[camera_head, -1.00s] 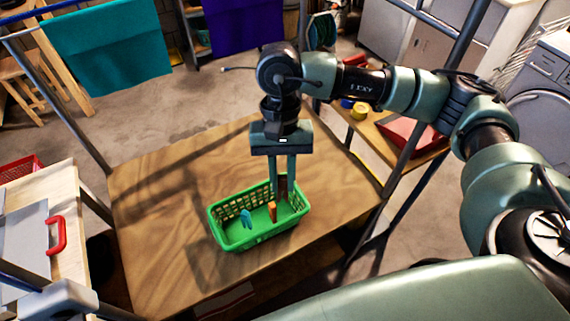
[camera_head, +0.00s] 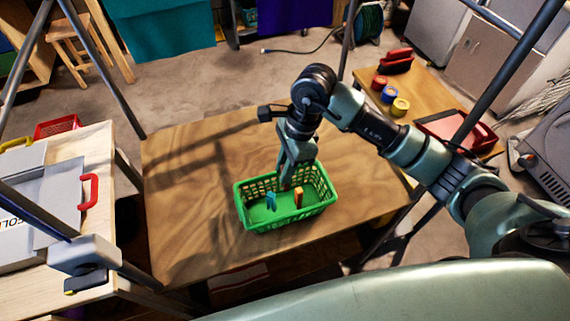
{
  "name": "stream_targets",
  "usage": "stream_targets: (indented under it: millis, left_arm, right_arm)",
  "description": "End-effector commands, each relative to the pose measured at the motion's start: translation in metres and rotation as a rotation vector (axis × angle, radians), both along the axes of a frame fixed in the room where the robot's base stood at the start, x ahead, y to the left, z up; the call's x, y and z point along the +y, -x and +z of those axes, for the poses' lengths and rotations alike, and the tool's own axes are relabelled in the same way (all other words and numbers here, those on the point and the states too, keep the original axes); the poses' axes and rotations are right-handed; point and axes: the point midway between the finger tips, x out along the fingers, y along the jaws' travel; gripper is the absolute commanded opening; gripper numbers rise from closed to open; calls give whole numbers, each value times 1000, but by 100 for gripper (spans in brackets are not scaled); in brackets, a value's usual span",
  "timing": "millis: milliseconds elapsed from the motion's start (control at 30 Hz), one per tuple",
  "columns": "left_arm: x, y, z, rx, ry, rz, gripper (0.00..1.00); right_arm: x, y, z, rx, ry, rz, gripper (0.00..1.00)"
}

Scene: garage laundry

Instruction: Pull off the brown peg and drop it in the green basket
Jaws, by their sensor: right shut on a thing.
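The green basket (camera_head: 262,223) stands on the wooden tabletop. Inside it are a blue peg (camera_head: 271,201) and an orange peg (camera_head: 298,197), both apart from my gripper. My right gripper (camera_head: 286,183) is over the back part of the basket, tilted, with its fingertips down near the basket's opening. It is shut on the brown peg (camera_head: 287,186), of which only a small dark bit shows at the fingertips. Whether the peg touches the basket floor cannot be told.
Wooden tabletop (camera_head: 185,165) is bare around the basket. Teal cloth (camera_head: 160,28) and purple cloth (camera_head: 295,14) hang at the back. A grey case with a red handle (camera_head: 89,190) lies on the left table. Rolls of tape (camera_head: 400,106) and a red tray (camera_head: 455,127) are at right.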

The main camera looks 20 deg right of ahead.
Motion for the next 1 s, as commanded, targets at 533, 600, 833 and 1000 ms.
stream_targets:
  millis: [533, 600, 833, 1000]
  left_arm:
    - [0, -1, -33, -1, 0, 0, 36]
    - [0, -1, -37, -1, 0, 0, 36]
    - [0, -2, -50, -2, -1, 0, 36]
    - [0, -2, -57, -2, -1, 0, 36]
  right_arm:
    - [0, 0, -59, 1, -1, 0, 0]
    - [0, 0, -66, 1, -1, 1, 0]
    - [0, 0, -89, 2, 0, 0, 0]
    - [0, 0, -100, 1, -1, 1, 0]
